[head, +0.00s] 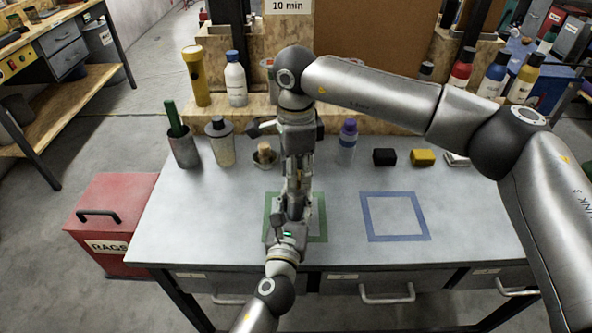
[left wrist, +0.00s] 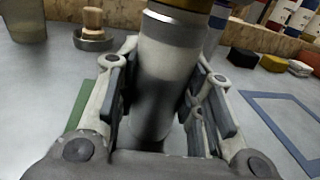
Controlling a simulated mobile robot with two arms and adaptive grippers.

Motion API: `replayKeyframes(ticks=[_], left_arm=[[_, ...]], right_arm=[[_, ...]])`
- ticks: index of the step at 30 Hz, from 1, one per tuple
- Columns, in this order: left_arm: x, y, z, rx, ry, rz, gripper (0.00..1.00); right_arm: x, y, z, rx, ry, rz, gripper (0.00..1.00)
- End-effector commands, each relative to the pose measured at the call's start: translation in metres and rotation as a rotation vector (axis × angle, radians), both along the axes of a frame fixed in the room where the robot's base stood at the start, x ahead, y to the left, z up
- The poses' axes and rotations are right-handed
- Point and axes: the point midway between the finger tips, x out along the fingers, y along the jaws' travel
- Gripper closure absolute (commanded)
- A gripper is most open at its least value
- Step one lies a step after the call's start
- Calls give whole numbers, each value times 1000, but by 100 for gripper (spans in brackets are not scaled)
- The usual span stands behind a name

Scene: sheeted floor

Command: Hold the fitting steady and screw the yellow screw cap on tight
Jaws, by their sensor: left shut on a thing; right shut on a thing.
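The fitting (left wrist: 160,85) is a pale grey cylinder, upright between the fingers of my left gripper (left wrist: 165,115) in the left wrist view. My left gripper (head: 293,205) is shut on it over the green square outline (head: 321,237) in the head view. The yellow screw cap (left wrist: 172,30) shows as a dull yellow band at the top of the cylinder. My right gripper (head: 298,165) points straight down from above, in line with the fitting, and is shut on the cap. In the head view the grippers hide most of the fitting and cap.
A blue square outline (head: 395,217) on the grey table is empty. Along the back stand a cup (head: 185,152), a dark-capped bottle (head: 220,145), a brush in a dish (head: 264,155), a purple-capped bottle (head: 347,143), a black block (head: 384,156) and a yellow block (head: 423,157).

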Motion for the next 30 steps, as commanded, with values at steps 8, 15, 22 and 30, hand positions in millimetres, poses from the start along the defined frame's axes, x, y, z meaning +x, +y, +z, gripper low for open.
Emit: replayKeyframes(ticks=[8, 15, 22, 30], left_arm=[[0, 0, 0, 0, 0, 0, 96], [0, 0, 0, 0, 0, 0, 96], [0, 0, 0, 0, 0, 0, 96], [0, 0, 0, 0, 0, 0, 96]], right_arm=[[0, 0, 0, 0, 0, -231, 63], [0, 0, 0, 0, 0, -228, 46], [0, 0, 1, 0, 0, -227, 46], [1, 0, 41, 1, -3, -227, 46]])
